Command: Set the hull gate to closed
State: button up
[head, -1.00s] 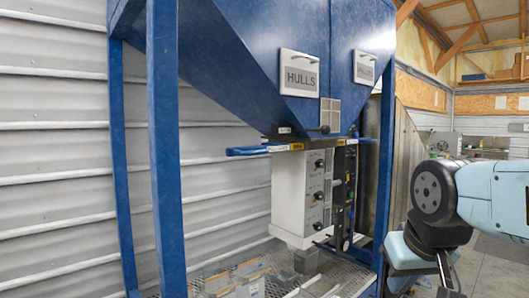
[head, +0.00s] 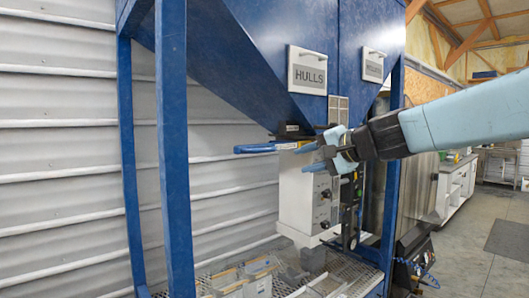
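The blue hopper bin marked HULLS (head: 309,70) narrows down to a slide gate at its outlet. The gate's blue handle (head: 262,147) sticks out to the left below the outlet. My gripper (head: 309,158) comes in from the right, in front of the outlet and just right of the handle. Its two blue fingers point left with a gap between them, and nothing shows between them. I cannot tell whether a finger touches the gate. My gripper hides the gate's right part, so how far the plate is in is unclear.
A white control box (head: 297,200) with black knobs hangs below the outlet. A blue frame post (head: 172,150) stands in front at left. A mesh shelf (head: 345,275) holds small trays (head: 245,280) below. Open floor (head: 465,265) lies at right.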

aim_at(266, 151)
jog(key=w+a+m, duration=0.1)
jog(key=w+a, duration=0.2)
jog(key=w, duration=0.2)
jog(key=w+a+m+t, duration=0.1)
jog(key=w+a, duration=0.3)
jog(key=w, duration=0.1)
jog(key=w+a+m, duration=0.1)
jog(key=w+a, duration=0.2)
jog(key=w, duration=0.3)
jog(key=shift+a+t, duration=0.3)
jog(key=shift+a, duration=0.05)
jog(key=shift+c, duration=0.3)
jog(key=shift+f, duration=0.1)
grip_shut()
